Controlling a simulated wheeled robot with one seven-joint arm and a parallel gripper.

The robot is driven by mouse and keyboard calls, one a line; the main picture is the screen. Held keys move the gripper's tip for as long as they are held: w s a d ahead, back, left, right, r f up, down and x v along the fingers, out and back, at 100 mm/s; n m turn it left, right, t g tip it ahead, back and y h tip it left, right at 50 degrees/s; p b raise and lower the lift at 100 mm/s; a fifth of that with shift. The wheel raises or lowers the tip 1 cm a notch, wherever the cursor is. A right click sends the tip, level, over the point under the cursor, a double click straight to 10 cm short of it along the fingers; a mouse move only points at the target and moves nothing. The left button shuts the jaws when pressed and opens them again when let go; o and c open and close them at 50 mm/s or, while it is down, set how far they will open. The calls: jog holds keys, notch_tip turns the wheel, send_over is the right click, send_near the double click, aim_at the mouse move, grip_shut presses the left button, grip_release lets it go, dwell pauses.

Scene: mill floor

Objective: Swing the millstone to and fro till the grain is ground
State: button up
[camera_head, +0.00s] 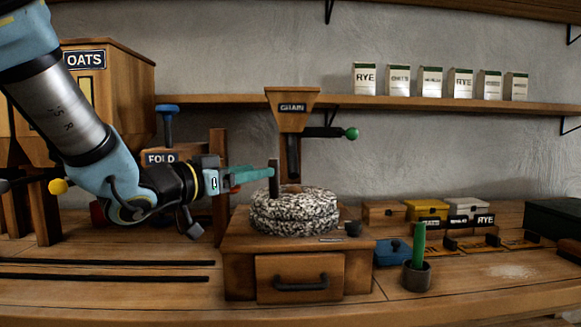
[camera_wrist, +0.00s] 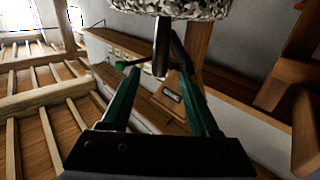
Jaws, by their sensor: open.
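The speckled round millstone (camera_head: 294,212) sits on a wooden mill box with a closed drawer (camera_head: 299,264). A dark upright handle peg (camera_head: 273,180) rises from its left side. My gripper (camera_head: 266,173) reaches in from the left, its teal fingertips at the peg. In the wrist view, my open gripper (camera_wrist: 160,72) has the peg (camera_wrist: 161,45) in the gap between its fingers, with the millstone (camera_wrist: 180,8) at the top edge. I cannot tell whether a finger touches the peg. A wooden GRAIN hopper (camera_head: 291,122) stands above the stone; whether grain is inside is hidden.
A green-knobbed lever (camera_head: 351,133) juts right from the hopper. A dark cup with a green handle (camera_head: 417,277) stands right of the mill. Behind are small lidded boxes (camera_head: 427,209) and a shelf (camera_head: 410,103). An OATS bin (camera_head: 120,85) is at left. The front right bench is mostly clear.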

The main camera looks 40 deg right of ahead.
jog(key=p, duration=0.1)
send_over(283, 196)
dwell(0.3)
grip_shut()
dwell(0.4)
dwell(1.0)
